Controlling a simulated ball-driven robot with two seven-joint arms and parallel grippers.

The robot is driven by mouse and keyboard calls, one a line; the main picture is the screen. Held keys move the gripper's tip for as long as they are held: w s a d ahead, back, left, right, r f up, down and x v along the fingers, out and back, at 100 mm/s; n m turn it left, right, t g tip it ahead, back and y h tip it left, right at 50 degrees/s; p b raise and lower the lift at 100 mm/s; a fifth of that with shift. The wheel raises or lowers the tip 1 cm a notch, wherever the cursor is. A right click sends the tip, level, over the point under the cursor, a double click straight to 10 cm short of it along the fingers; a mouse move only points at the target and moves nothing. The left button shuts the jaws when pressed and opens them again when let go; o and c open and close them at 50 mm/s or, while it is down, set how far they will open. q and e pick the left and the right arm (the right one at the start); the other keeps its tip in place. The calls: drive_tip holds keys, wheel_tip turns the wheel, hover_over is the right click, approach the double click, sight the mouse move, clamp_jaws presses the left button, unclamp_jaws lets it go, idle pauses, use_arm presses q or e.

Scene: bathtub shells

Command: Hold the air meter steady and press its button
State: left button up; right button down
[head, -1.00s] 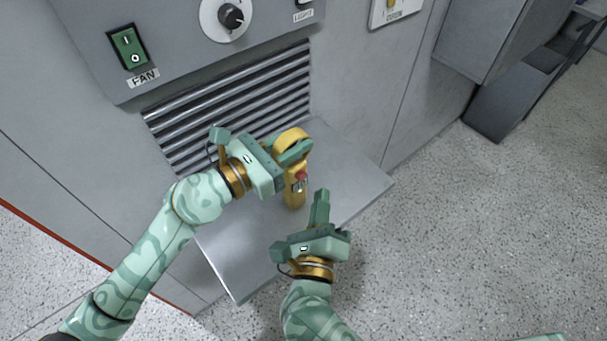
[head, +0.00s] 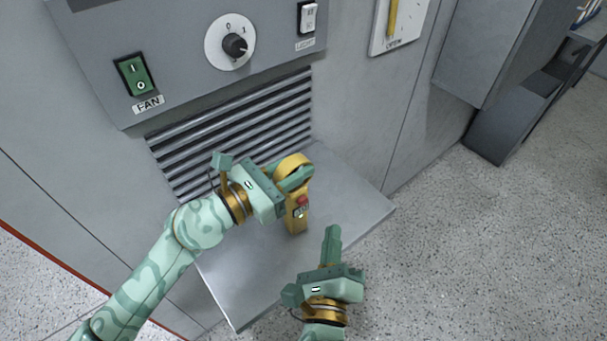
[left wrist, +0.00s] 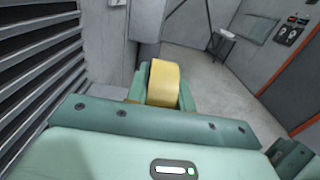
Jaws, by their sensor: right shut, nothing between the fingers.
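The yellow air meter (head: 296,221) stands on the grey fold-out shelf, with a red button (head: 302,201) on its front and a small display just below. Its rounded top also shows in the left wrist view (left wrist: 164,84), between the fingers. My left gripper (head: 296,178) is shut on the meter near its top, reaching in from the left. My right gripper (head: 333,238) is shut and empty, with its fingertips to the lower right of the meter and apart from it.
The grey shelf (head: 235,300) juts from the wall below a slatted vent (head: 240,125). Above are a green FAN switch (head: 137,76), a dial (head: 234,46) and a LIGHT switch (head: 308,18). Open speckled floor (head: 480,240) lies to the right.

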use_arm(q)
drive_tip(key=o, duration=0.5)
